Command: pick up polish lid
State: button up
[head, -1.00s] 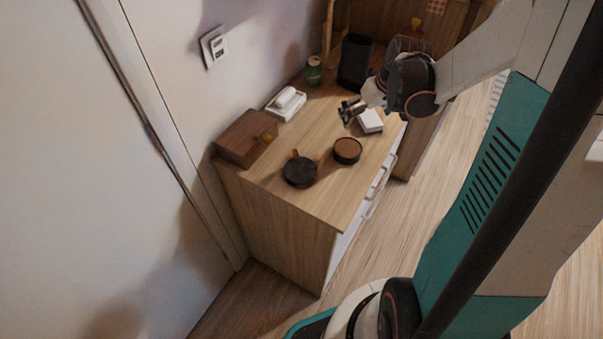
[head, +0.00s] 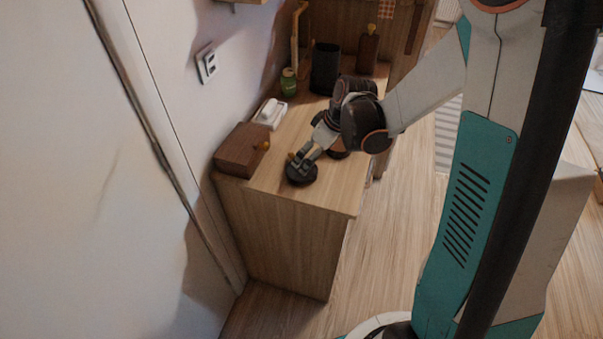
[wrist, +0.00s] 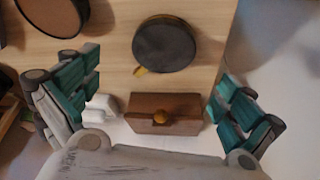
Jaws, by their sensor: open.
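The polish lid (head: 302,176), a dark round disc with a small brass-coloured piece at its edge, lies on the wooden cabinet top near its front end. In the wrist view the lid (wrist: 165,46) lies ahead of my gripper, in the upper middle. My gripper (head: 299,161) is over the lid in the head view and hides part of it. The round tin with brown contents (wrist: 52,12) is at the upper left there. My arm mostly hides it in the head view.
A wooden box with a round knob (head: 240,150) stands left of the lid, by the wall. A white dish (head: 269,113), green can (head: 288,82), black container (head: 325,68) and brown bottle (head: 368,50) stand farther back. The cabinet top (head: 320,197) is clear in front.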

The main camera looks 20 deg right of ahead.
jog(key=x, duration=0.3)
jog(key=shift+b, duration=0.3)
jog(key=shift+b+x, duration=1.15)
jog(key=shift+x, duration=1.45)
jog(key=shift+s+a, duration=0.2)
jog(key=shift+r, duration=0.1)
jog(key=shift+c, duration=0.6)
jog(key=c, duration=0.9)
